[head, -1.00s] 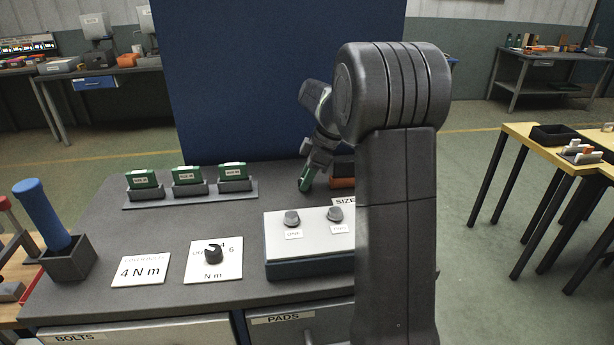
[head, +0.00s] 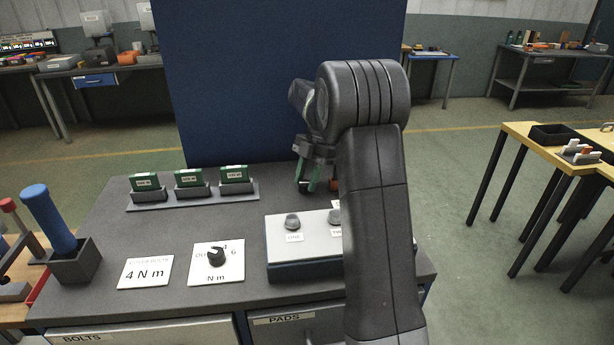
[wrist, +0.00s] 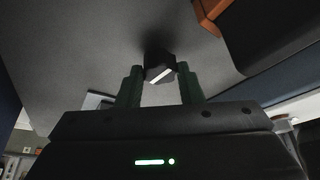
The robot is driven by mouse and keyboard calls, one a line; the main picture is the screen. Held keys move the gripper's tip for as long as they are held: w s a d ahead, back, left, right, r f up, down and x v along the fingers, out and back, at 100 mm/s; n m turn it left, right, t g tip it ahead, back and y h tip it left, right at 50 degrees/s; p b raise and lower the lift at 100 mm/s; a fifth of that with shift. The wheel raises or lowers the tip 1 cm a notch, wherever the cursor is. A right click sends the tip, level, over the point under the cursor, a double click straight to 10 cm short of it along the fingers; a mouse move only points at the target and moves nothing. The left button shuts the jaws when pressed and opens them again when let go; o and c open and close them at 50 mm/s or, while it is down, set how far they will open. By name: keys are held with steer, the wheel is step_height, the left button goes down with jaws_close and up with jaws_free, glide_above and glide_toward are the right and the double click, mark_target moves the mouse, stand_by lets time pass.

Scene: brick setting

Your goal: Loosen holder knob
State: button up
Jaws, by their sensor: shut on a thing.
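My gripper (head: 312,180) points down at the back right of the dark workbench, partly behind my own arm. The wrist view shows its two green fingers (wrist: 160,88) on either side of a dark knob (wrist: 160,66) with a white stripe on its face. The gripper is shut on this knob, and the fingers hide its sides. An orange-brown part (wrist: 210,12) of what may be the holder shows at the upper right of the wrist view. In the head view my arm hides most of that area.
A box with knobs (head: 292,222) stands in front of my gripper. A blue panel (head: 280,80) rises behind.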

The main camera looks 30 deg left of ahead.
steer(key=shift+n, duration=0.4)
steer(key=o, duration=1)
steer(key=shift+c, duration=0.2)
steer(key=shift+w+r, duration=0.1)
steer(key=a+p+v, duration=0.1)
steer(key=v, duration=1.2)
steer(key=shift+d+r+p, duration=0.3)
steer(key=shift+p, duration=0.05)
steer(key=shift+w+f, duration=0.1)
steer(key=x, duration=0.6)
steer(key=b+x, duration=0.1)
steer(key=x, duration=0.6)
steer(key=shift+s+d+f+b, duration=0.2)
steer(key=shift+f+b, duration=0.1)
